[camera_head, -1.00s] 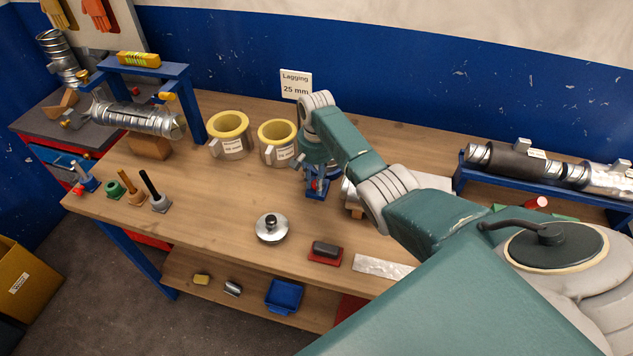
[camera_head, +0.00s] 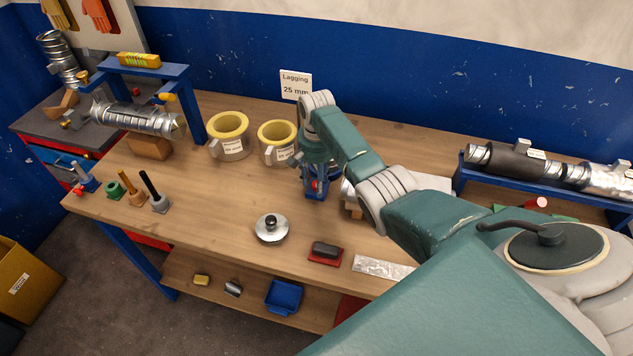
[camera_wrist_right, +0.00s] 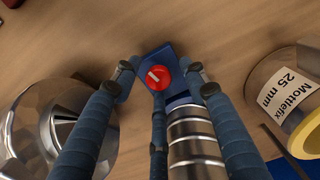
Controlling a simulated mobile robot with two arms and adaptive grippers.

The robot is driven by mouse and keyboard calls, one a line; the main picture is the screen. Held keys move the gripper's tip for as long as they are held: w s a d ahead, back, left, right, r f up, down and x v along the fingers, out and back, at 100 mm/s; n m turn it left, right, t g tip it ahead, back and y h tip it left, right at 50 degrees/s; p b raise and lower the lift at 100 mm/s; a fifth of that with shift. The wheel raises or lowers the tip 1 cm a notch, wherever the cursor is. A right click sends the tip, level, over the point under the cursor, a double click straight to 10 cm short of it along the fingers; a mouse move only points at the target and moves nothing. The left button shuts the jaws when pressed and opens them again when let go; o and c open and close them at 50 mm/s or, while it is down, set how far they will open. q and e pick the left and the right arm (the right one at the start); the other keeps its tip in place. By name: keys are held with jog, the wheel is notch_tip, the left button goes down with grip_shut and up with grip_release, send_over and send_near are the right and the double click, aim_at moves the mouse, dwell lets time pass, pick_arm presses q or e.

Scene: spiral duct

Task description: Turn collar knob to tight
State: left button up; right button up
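A round red knob with a white mark (camera_wrist_right: 159,77) sits on a blue stand (camera_wrist_right: 180,55) in the right wrist view. The mark runs slantwise. A ribbed silver duct piece (camera_wrist_right: 195,135) lies directly below it in that view. My right gripper (camera_wrist_right: 160,92) is open, with two fingers on either side of the knob and a third below it. I cannot tell whether any finger touches the knob. In the head view my right gripper (camera_head: 315,184) reaches down over the blue stand and mostly hides the knob. My left gripper is not in view.
Two yellow-lined lagging rings (camera_head: 229,148) (camera_head: 276,155) stand left of my right gripper. A silver lidded piece (camera_head: 271,231) and a red-based block (camera_head: 325,253) lie nearer the front. A blue rack with ducts (camera_head: 545,180) is at right.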

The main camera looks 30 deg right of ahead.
notch_tip(320, 180, up, 12)
dwell(0.6)
jog(key=shift+s+f, duration=0.1)
